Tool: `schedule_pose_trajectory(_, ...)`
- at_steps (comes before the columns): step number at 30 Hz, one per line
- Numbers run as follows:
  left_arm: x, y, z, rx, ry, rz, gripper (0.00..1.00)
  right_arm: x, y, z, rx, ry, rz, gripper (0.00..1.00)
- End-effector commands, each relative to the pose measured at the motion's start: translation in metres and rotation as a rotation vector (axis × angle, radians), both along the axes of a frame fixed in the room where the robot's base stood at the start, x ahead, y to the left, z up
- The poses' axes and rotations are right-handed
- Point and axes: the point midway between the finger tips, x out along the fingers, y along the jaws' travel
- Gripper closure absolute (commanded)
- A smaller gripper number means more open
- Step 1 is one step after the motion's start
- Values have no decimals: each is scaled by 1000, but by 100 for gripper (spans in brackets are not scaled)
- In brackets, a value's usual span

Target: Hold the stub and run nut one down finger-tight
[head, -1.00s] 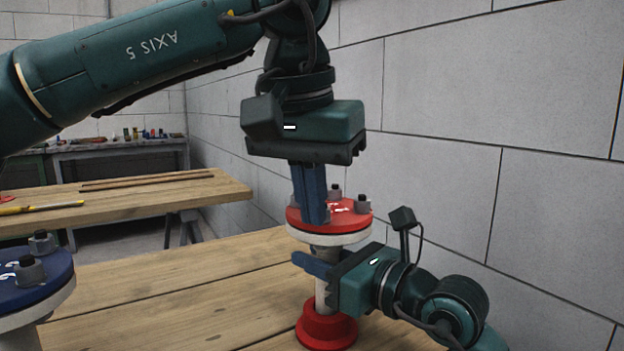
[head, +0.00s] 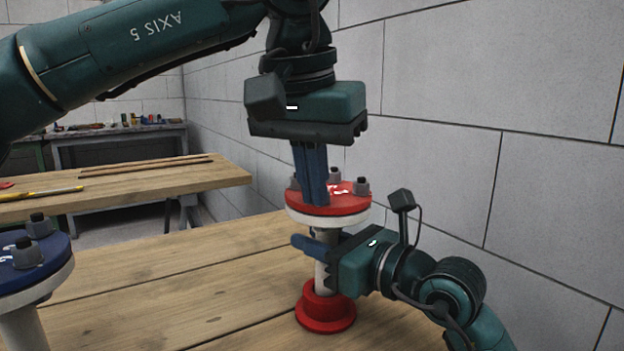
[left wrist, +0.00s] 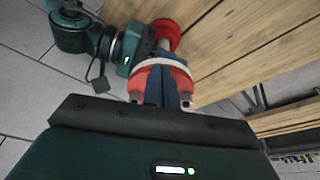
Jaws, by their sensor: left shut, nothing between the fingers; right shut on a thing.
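The stub (head: 320,275) is a white upright pipe with a red foot on the bench and a red top flange (head: 350,203). Grey nuts on studs stand on the flange, one at the back (head: 335,174) and one at the right (head: 361,187); another shows partly at the left, behind the fingers. My right gripper (head: 312,250) is shut on the stub's pipe below the flange. My left gripper (head: 318,200) points down over the flange, fingers shut and empty; it also shows in the left wrist view (left wrist: 168,92). Which nut is number one, I cannot tell.
A blue flange (head: 30,262) with grey nuts on a white pipe stands at the left edge. The wooden bench (head: 180,290) between is clear. A block wall (head: 480,100) rises behind at the right. Another wooden table (head: 130,190) stands farther back, with a yellow tool on it.

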Motion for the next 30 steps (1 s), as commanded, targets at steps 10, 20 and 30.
schedule_pose_trajectory(10, 5, -2, 0, -2, -3, 3, 100, -1, 1, -1, -5, -2, 2, 100)
schedule_pose_trajectory(20, 7, 1, -1, -5, -2, 5, 100, -2, 2, -1, -7, -5, 6, 100)
schedule_pose_trajectory(30, 8, 3, -2, -5, -1, 8, 100, -3, 3, 0, -5, -8, 9, 100)
